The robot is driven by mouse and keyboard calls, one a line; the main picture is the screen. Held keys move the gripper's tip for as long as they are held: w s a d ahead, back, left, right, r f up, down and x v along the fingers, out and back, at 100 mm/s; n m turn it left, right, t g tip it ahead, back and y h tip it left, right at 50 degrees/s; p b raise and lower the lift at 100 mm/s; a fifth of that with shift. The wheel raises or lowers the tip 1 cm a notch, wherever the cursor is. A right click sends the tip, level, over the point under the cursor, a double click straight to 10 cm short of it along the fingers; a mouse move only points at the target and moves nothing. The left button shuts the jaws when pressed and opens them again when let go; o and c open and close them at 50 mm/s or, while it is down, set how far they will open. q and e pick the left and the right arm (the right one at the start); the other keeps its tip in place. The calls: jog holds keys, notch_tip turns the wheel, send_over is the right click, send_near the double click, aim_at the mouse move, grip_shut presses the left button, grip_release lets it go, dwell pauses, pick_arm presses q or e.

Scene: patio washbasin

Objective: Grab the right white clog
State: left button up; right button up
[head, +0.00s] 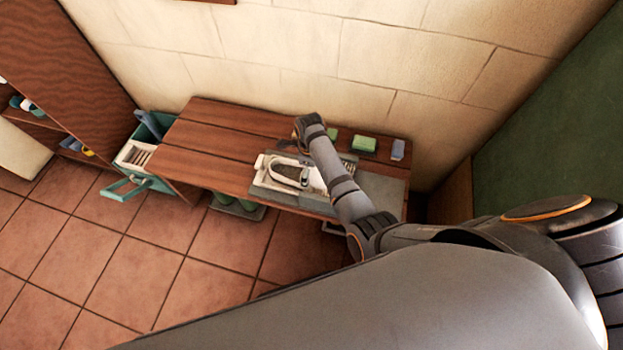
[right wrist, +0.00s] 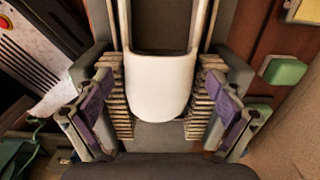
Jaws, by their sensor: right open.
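A white clog (right wrist: 160,88) with a rounded end and a dark opening lies lengthwise between the fingers of my right gripper (right wrist: 157,112) in the right wrist view. The arm covers part of that area, and a second clog cannot be made out clearly. My left gripper is not in view.
A green block (head: 364,144) and a blue-grey block (head: 398,149) stand toward the wall. The bench's left part is clear.

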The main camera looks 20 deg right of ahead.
aim_at(312, 172)
jog(key=f, duration=0.2)
jog(key=f+b, duration=0.1)
jog(key=shift+s+d+f, duration=0.2)
jog(key=shift+f, duration=0.6)
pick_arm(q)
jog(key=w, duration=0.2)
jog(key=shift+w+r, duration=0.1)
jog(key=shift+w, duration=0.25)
pick_arm(e)
jog(key=c, duration=1)
